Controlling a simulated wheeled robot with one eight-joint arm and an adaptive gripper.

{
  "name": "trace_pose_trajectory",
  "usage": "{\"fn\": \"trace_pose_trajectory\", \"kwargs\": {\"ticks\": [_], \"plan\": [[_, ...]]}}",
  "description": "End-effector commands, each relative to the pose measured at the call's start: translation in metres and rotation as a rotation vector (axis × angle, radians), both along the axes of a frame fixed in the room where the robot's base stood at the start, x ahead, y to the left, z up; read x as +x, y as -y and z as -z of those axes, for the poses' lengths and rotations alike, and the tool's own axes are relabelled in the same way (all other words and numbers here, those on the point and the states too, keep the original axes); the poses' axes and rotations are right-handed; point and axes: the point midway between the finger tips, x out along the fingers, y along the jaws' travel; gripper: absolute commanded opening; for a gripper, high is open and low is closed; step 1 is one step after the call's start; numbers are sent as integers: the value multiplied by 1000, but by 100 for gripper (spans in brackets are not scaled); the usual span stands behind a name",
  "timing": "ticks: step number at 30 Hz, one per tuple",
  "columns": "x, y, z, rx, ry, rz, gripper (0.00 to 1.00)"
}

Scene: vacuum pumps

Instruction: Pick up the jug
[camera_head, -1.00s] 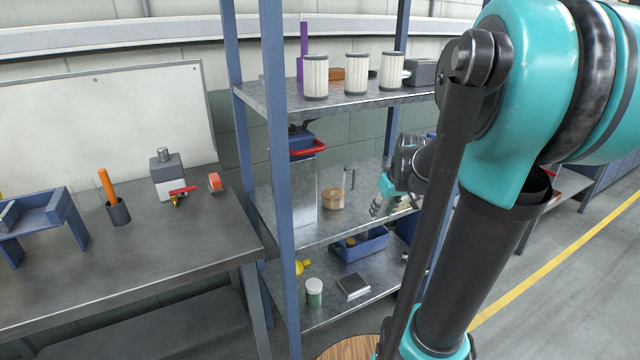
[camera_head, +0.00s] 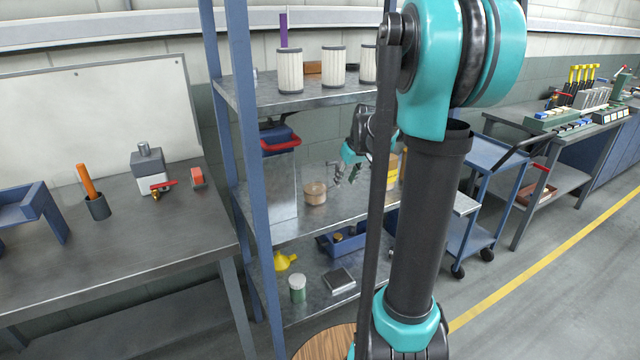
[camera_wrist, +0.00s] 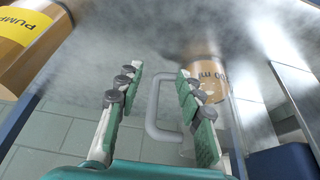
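The jug (camera_head: 315,192) is clear with brown contents and stands on the middle shelf of the metal rack. In the wrist view the jug (camera_wrist: 207,72) shows brown contents, an "ml" mark and a clear handle (camera_wrist: 153,112). My gripper (camera_wrist: 158,78) is open, its two fingers spread apart. The handle appears between the fingers in that view, with no visible grip on it; the depth between them is hard to tell. The right finger partly hides the jug. In the head view my gripper (camera_head: 345,176) is just right of the jug, partly behind my arm.
A yellow-labelled "PUMP" container (camera_wrist: 20,40) stands beside the gripper on the same shelf. White filters (camera_head: 290,72) stand on the upper shelf. The rack's blue posts (camera_head: 256,170) border the space.

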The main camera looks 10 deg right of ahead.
Motion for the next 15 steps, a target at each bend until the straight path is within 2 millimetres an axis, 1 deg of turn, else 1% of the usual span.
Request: {"fn": "trace_pose_trajectory", "kwargs": {"ticks": [6,9,12,15], "plan": [[32,-11,0,0,0,-2,37],[44,-15,0,1,0,-1,37],[46,-15,9,1,0,0,37],[46,-16,11,1,0,0,37]]}}
